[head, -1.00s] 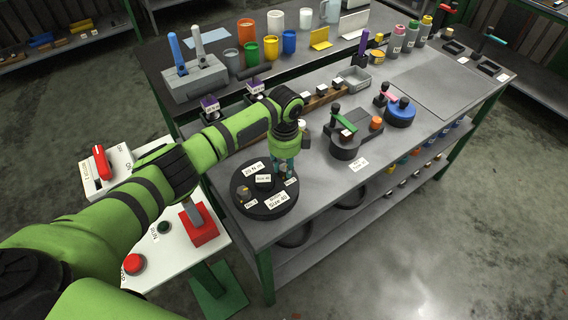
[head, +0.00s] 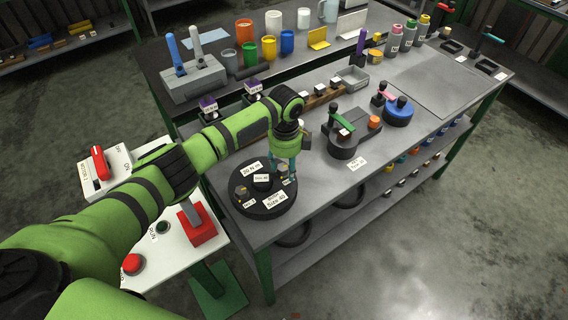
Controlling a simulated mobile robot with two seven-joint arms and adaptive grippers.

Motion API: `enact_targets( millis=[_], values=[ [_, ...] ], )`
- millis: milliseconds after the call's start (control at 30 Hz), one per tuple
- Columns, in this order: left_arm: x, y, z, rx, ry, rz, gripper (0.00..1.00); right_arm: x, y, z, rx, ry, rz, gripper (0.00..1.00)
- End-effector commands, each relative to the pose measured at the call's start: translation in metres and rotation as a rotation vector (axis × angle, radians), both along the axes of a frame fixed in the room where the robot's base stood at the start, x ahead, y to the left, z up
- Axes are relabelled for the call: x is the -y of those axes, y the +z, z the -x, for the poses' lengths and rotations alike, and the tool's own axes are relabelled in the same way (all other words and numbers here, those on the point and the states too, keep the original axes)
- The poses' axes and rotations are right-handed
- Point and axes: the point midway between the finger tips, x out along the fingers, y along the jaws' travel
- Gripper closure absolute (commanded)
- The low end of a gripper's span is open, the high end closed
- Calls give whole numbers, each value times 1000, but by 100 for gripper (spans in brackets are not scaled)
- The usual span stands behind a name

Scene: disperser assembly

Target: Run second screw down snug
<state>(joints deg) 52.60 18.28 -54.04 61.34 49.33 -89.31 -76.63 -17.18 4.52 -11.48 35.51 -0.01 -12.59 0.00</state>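A round black plate (head: 263,210) with several white labels lies at the near left corner of the workbench, with a dark block (head: 262,181) at its middle. One small screw-like knob (head: 242,191) stands on its left side. Another small dark knob (head: 282,169) stands on its right side, close beside the fingers of my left gripper (head: 291,176). The gripper points down over the plate's right edge. Its fingers are small and partly overlap in this view, so I cannot tell their opening or whether they touch the knob. My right gripper is out of view.
A black fixture (head: 343,148) with a green-topped handle stands right of the plate. Purple-topped units (head: 208,104) stand behind my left arm. A white control stand (head: 187,258) with a red lever is at the near left. Bare bench lies between plate and fixture.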

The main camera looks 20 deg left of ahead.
Motion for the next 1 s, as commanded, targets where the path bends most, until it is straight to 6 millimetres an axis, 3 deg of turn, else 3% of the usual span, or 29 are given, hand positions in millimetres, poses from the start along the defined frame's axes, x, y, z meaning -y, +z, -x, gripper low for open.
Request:
enact_targets(
  millis=[267,367,700,1000],
  values=[
    [-3,5,0,-3,3,-6,47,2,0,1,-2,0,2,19],
    [-2,18,0,-1,1,-6,47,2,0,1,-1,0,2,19],
    [0,90,0,3,0,-4,47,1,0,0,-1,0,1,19],
    [1,119,1,-1,1,-4,47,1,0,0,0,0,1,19]
  ],
)
